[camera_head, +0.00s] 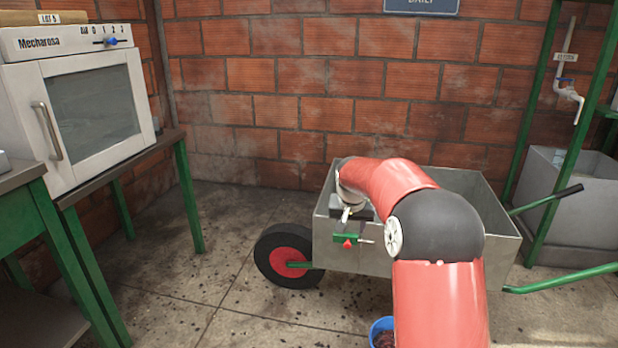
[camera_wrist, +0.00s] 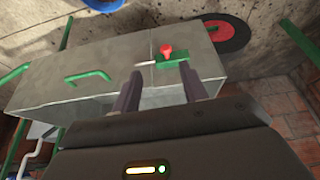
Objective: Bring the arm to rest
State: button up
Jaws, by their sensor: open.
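My arm, red with a black joint, reaches forward over a grey metal wheelbarrow (camera_head: 470,255). My gripper (camera_head: 355,213) is partly hidden by my arm in the head view. In the wrist view my gripper (camera_wrist: 160,86) shows two dark fingers spread apart with nothing between them. Beyond the fingers is a green latch plate (camera_wrist: 172,67) with a red knob (camera_wrist: 166,51), on the wheelbarrow's wall. The plate also shows in the head view (camera_head: 344,238), just below my gripper. I cannot tell whether a finger touches the wall.
A blue bucket (camera_head: 381,325) with dark contents stands on the floor beside my arm. A white Mecharosa oven (camera_head: 75,95) stands on a green-legged table (camera_head: 190,195) at left. A grey tank (camera_head: 560,190) and green frame stand at right.

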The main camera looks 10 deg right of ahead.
jog(key=s+a+r+n, duration=0.1)
jog(key=s+r, duration=0.4)
jog(key=s, duration=0.5)
jog(key=s+a+r+n, duration=0.1)
jog(key=s+r, duration=0.5)
jog(key=s, duration=0.5)
jog(key=s+f, duration=0.2)
jog(key=s, duration=0.8)
jog(key=s+a+f+n+t+y, duration=0.1)
jog(key=s+f, duration=0.1)
jog(key=s, duration=0.8)
jog(key=shift+s+a+f, duration=0.15)
jog(key=shift+s+f, duration=0.05)
jog(key=shift+f, duration=0.05)
